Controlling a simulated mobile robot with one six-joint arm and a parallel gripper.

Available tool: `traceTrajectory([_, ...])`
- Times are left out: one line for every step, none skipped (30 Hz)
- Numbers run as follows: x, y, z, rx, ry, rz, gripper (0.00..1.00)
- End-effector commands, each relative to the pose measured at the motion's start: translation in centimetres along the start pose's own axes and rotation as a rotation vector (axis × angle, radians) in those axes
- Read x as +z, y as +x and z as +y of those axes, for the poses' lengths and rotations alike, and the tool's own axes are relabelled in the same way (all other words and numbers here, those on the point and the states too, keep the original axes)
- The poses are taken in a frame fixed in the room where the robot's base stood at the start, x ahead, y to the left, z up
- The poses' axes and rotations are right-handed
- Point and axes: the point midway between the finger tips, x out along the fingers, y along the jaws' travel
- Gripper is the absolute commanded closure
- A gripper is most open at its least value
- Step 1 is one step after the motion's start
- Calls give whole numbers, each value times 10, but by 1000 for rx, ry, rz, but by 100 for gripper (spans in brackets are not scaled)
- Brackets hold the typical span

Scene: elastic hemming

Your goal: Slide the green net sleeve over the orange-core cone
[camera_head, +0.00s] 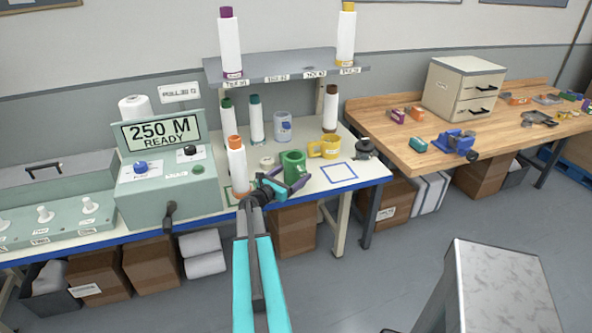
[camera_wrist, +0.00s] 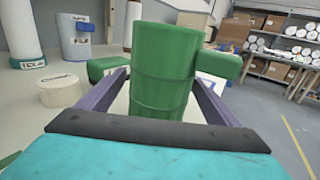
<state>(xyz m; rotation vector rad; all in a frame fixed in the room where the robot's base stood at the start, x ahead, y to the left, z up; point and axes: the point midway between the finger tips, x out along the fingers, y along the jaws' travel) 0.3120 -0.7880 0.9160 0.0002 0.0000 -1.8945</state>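The orange-core cone (camera_head: 237,164) stands upright on the workbench, a white cone with an orange top and orange base. The green net sleeve (camera_head: 293,168) is upright to its right; it also shows in the wrist view (camera_wrist: 165,80). My gripper (camera_head: 288,180) has one purple finger on each side of the sleeve. In the wrist view its green pads (camera_wrist: 165,67) meet the sleeve's left and right sides, so it looks shut on the sleeve. The sleeve's lower end is hidden by my gripper, so I cannot tell whether it touches the bench.
Cones with green, teal and brown tops stand behind. A blue-outlined square (camera_head: 338,174) on the bench is empty. A grey machine (camera_head: 168,187) stands left.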

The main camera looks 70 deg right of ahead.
Motion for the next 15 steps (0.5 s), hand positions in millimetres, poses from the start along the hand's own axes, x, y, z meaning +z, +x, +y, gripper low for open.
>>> traceTrajectory([0,0,0,0,0,0,24])
traceTrajectory([0,0,0,0,0,0,29])
traceTrajectory([0,0,0,0,0,0,36])
traceTrajectory([0,0,0,0,0,0,41])
traceTrajectory([0,0,0,0,0,0,46])
traceTrajectory([0,0,0,1,0,0,53])
traceTrajectory([0,0,0,1,0,0,53])
traceTrajectory([0,0,0,1,0,0,53])
traceTrajectory([0,0,0,1,0,0,53])
traceTrajectory([0,0,0,1,0,0,53])
traceTrajectory([0,0,0,1,0,0,53])
traceTrajectory([0,0,0,1,0,0,53])
traceTrajectory([0,0,0,1,0,0,53])
traceTrajectory([0,0,1,1,0,0,53])
traceTrajectory([1,0,1,1,0,0,53])
